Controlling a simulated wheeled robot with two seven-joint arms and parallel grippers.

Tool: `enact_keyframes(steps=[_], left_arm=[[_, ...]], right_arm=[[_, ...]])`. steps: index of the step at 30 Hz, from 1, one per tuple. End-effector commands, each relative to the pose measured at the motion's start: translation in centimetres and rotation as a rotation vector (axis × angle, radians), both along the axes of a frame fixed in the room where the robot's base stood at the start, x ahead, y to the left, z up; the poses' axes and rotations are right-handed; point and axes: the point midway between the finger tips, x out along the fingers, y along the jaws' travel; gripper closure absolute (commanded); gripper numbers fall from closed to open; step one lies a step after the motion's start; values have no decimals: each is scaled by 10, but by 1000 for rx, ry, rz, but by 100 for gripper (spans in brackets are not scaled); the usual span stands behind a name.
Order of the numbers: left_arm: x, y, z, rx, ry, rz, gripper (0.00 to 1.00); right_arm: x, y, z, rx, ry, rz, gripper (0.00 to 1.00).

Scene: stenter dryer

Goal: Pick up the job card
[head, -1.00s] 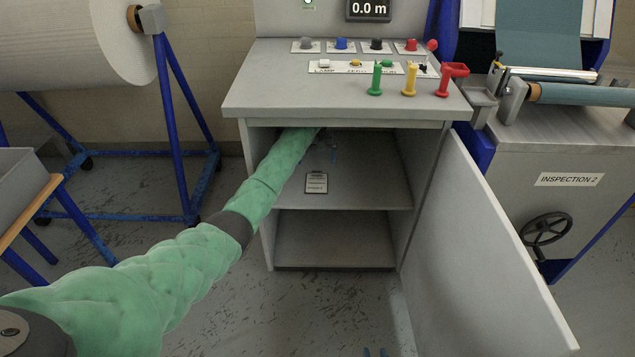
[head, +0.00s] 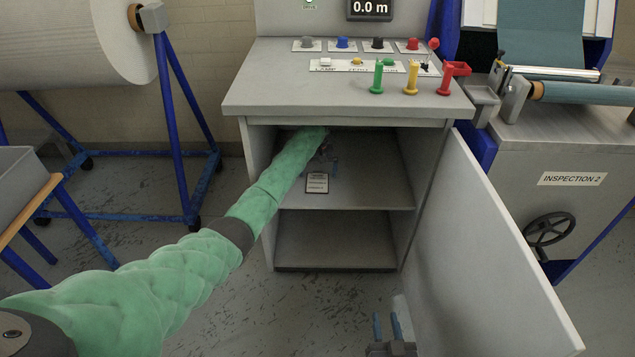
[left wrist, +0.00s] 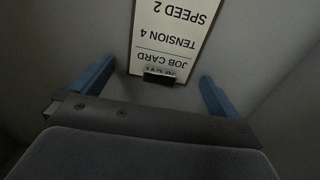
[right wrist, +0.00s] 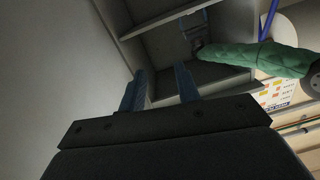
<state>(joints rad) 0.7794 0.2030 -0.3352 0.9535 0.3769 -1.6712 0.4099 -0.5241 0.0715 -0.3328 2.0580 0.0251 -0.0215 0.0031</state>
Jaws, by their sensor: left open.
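The job card (head: 317,183), a small white sheet on a dark clipboard, lies on the upper shelf (head: 370,190) of the open cabinet. In the left wrist view the card (left wrist: 175,38) appears upside down, with its dark clip nearest me. My left gripper (head: 328,165) is inside the cabinet, just behind and above the card, partly hidden by my arm. Its blue fingers (left wrist: 155,85) are wide apart, with the card showing between and beyond them, not gripped. My right gripper (head: 387,328) is low in front of the cabinet, its fingers (right wrist: 160,88) apart and empty.
The cabinet top (head: 300,90) roofs the shelf space closely above my left arm. The open door (head: 490,250) swings out on the right, beside my right gripper. Coloured handles (head: 411,78) stand on the top. The lower compartment (head: 335,240) looks empty.

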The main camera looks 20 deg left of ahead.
Motion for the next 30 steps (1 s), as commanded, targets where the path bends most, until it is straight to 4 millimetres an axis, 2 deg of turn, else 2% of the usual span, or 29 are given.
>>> enact_keyframes(steps=[7,14,26,29,30], left_arm=[[0,0,0,0,0,0,2],[0,0,0,0,0,0,47],[1,0,5,0,-2,0,49],[1,0,12,0,-3,0,49],[1,0,16,0,-2,0,49]], right_arm=[[0,0,1,1,-3,0,67],[0,0,1,1,-3,1,67],[0,0,-1,-1,10,1,67],[-1,0,-10,-10,41,3,67],[-6,-1,-25,-19,77,5,67]])
